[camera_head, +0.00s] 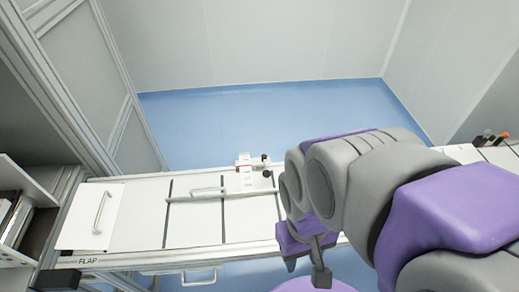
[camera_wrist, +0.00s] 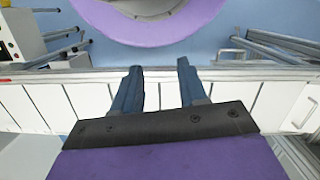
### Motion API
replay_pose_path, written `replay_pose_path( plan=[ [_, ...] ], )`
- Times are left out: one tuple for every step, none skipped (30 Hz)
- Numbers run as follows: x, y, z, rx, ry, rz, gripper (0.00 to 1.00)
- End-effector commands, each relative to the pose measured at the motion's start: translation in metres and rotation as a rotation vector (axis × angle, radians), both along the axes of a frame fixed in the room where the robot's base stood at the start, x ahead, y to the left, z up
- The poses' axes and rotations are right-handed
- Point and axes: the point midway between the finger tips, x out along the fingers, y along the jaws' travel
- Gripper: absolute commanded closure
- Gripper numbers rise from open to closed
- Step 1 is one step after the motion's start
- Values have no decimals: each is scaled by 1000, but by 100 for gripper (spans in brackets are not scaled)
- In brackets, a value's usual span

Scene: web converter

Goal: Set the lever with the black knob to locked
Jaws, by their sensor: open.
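A small white fixture (camera_head: 244,178) with a red-marked label stands at the back of the white panelled top in the head view. A small black knob (camera_head: 267,174) sits at its right side, and another dark part shows just above it. I cannot tell for sure which belongs to the lever or how the lever is set. My gripper (camera_head: 318,265) is right of and nearer than the fixture, apart from it. In the wrist view my gripper (camera_wrist: 160,67) has its two blue-grey fingers spread, with nothing between them. The black knob is not identifiable there.
The white panelled top (camera_head: 140,215) has a handled flap (camera_head: 92,217) at left, labelled FLAP. A thin bar (camera_head: 208,191) runs left of the fixture. Shelves (camera_head: 20,215) stand at far left. Blue floor (camera_head: 280,120) lies open behind. Dark-and-orange knobs (camera_head: 490,138) show at far right.

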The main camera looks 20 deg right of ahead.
Motion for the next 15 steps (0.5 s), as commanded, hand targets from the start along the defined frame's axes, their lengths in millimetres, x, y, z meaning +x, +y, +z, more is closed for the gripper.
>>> replay_pose_path(
  plan=[
    [2, 0, 0, 1, 1, 3, 52],
    [4, 0, 1, 3, 1, 7, 49],
    [8, 1, 2, 6, 1, 13, 46],
    [13, 1, 3, 9, 1, 21, 43],
    [19, 2, 5, 13, 0, 29, 42],
    [30, 2, 8, 19, -4, 45, 42],
    [38, 3, 10, 25, -5, 57, 42],
    [47, 3, 11, 32, -3, 70, 42],
    [60, 4, 13, 43, -5, 89, 42],
    [71, 5, 16, 50, -9, 104, 42],
    [81, 5, 16, 59, -9, 119, 42],
    [94, 5, 18, 69, -11, 138, 42],
    [105, 5, 19, 76, -14, 151, 42],
    [116, 5, 20, 83, -16, 165, 42],
    [129, 5, 20, 93, -18, 181, 42]
  ],
)
